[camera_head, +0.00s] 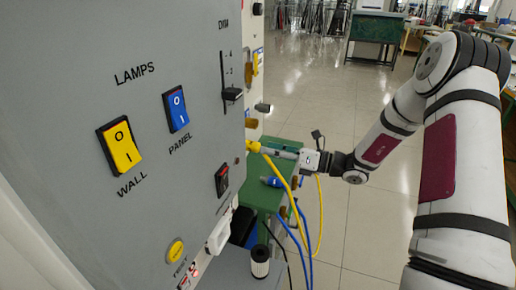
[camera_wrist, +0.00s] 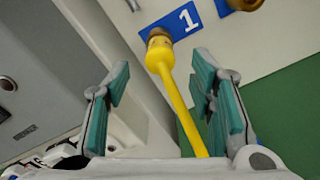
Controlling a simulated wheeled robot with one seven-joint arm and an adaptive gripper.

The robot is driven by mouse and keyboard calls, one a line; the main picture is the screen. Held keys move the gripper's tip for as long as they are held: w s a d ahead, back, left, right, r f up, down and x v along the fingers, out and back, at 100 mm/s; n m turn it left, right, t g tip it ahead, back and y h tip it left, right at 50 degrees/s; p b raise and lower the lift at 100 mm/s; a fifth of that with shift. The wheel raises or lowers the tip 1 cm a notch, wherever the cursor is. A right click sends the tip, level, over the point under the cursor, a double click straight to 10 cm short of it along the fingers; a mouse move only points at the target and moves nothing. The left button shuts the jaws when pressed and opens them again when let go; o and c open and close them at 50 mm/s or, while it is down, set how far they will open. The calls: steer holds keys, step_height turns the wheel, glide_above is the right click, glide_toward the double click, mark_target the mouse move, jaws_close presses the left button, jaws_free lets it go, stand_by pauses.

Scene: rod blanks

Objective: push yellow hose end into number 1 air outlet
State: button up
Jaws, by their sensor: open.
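The yellow hose end (camera_wrist: 159,54) meets the brass number 1 air outlet (camera_wrist: 157,34), beside a blue label (camera_wrist: 181,21) marked 1. The two touch in the wrist view; how deep the end sits I cannot tell. The yellow hose (camera_wrist: 181,112) runs back between the fingers of my gripper (camera_wrist: 163,74). My gripper is open, with one teal-padded finger on each side of the hose and a gap to both. In the head view the yellow hose end (camera_head: 254,147) is by the panel's right edge, just in front of my gripper (camera_head: 281,152).
A blue hose end (camera_head: 271,182) lies by the green surface (camera_head: 284,147), its hose hanging down. A grey panel (camera_head: 75,110) with switches fills the left. A black and white cylinder (camera_head: 260,262) stands below. Another brass fitting (camera_wrist: 243,4) is near the outlet. Open floor lies behind.

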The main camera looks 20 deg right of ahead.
steer(key=v, duration=0.6)
stand_by(0.3)
steer(key=s+a+r+n+g+h+p, duration=0.2)
steer(key=s+a+r+n+g, duration=0.4)
steer(key=s+n, duration=0.25)
steer(key=s+a+r+n+g+h+p, duration=0.1)
steer(key=s+a+r+n+g+h, duration=0.1)
steer(key=s+a+r+n+g, duration=0.45)
steer(key=s+d+r+n+t+h+p, duration=0.1)
steer(key=s+d+r+n+t+h, duration=0.1)
steer(key=s+n, duration=0.3)
steer(key=s+d+r+n+t+h+p, duration=0.1)
steer(key=s+d+r+n+t+h, duration=0.1)
steer(key=s+n+h, duration=0.3)
steer(key=s+d+r+n+t+h+p, duration=0.1)
steer(key=s+d+r+n+t+h, duration=0.1)
steer(key=s+n, duration=0.4)
steer(key=s+r+h, duration=0.1)
steer(key=s+r, duration=0.1)
steer(key=s, duration=0.3)
steer(key=shift+h+p, duration=0.3)
steer(key=shift+p, duration=0.05)
steer(key=shift+s+a, duration=0.1)
steer(key=shift+s, duration=0.05)
